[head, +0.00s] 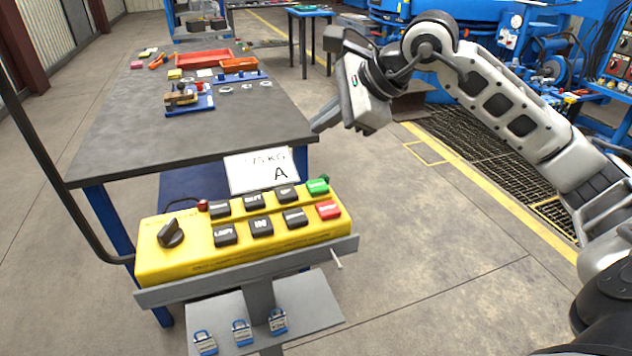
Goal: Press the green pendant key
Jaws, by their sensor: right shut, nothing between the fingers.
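The yellow pendant box (190,258) rests in a grey holder on a post in the lower middle of the head view. The green key (317,186) is at its upper right corner, with the red key (328,210) just below it. Several black keys (261,226) and a black rotary knob (171,233) are to the left. My right gripper (322,125) is shut and empty. It is above and beyond the green key, apart from it, near the table's right edge. My left gripper is not in view.
A dark-topped blue table (130,135) with red trays (203,58) and small parts stands behind the pendant. A white sign (260,170) stands behind the keys. Open floor (420,270) lies to the right, beside a floor grating (480,150).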

